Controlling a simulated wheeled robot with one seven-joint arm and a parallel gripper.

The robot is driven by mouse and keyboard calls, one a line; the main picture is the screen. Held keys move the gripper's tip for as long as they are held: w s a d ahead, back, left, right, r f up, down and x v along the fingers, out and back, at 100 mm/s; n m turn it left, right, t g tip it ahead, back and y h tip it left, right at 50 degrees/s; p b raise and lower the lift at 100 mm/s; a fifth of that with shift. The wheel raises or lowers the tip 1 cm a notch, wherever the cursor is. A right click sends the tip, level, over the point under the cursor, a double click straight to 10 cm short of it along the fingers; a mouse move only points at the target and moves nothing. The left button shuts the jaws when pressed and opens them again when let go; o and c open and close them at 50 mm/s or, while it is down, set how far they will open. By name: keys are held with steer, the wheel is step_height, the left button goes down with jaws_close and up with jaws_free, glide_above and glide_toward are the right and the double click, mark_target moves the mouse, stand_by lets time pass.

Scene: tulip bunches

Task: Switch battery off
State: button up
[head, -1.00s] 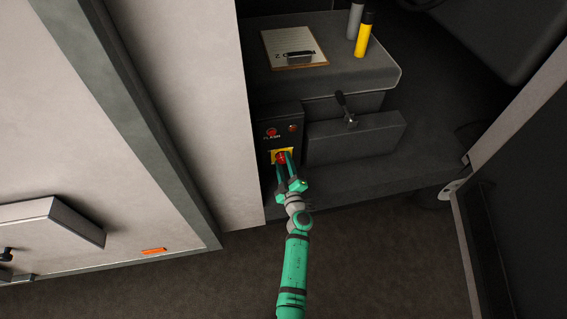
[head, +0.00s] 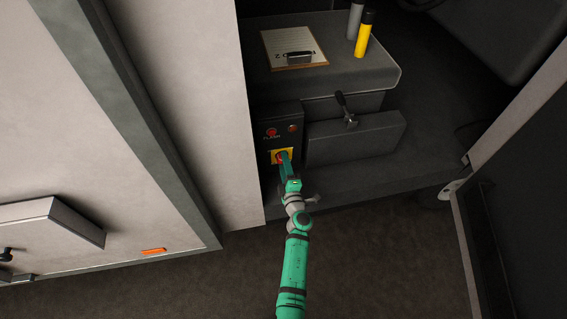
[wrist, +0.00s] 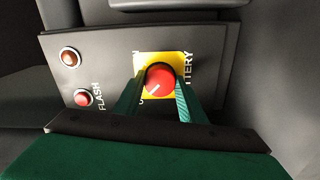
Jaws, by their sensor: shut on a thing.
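The lettering beside the plate reads partly "TTERY"; the rest is hidden by the fingers. In the head view the yellow plate (head: 275,153) sits low on the dark panel (head: 268,125), and my gripper (head: 284,160) covers much of the knob.
A red button (wrist: 82,98) marked FLASH and a brownish-red lamp or button (wrist: 70,57) share the panel. Right of it are a lever (head: 346,109) and a dark box (head: 355,138). A pale wall (head: 205,100) is close left.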

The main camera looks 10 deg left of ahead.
steer(key=o, duration=1)
steer(key=shift+o, duration=0.2)
steer(key=shift+s, duration=0.15)
steer(key=v, duration=1)
steer(key=shift+s+d, duration=0.2)
steer(key=shift+s, duration=0.1)
steer(key=shift+w, duration=0.1)
steer(key=s+d+r+m+h, duration=0.2)
steer(key=s+m, duration=0.5)
steer(key=s, duration=0.6)
steer(key=s+d+r+m+h, duration=0.3)
steer(key=s+r+m, duration=0.4)
steer(key=s, duration=0.7)
steer(key=s+d+r+m+g+h, duration=0.1)
steer(key=s+d+r+m, duration=0.3)
steer(key=s, duration=0.9)
steer(key=d+m+h, duration=0.1)
steer(key=m, duration=0.2)
steer(key=shift+s+r+h, duration=0.3)
steer(key=shift+r, duration=0.1)
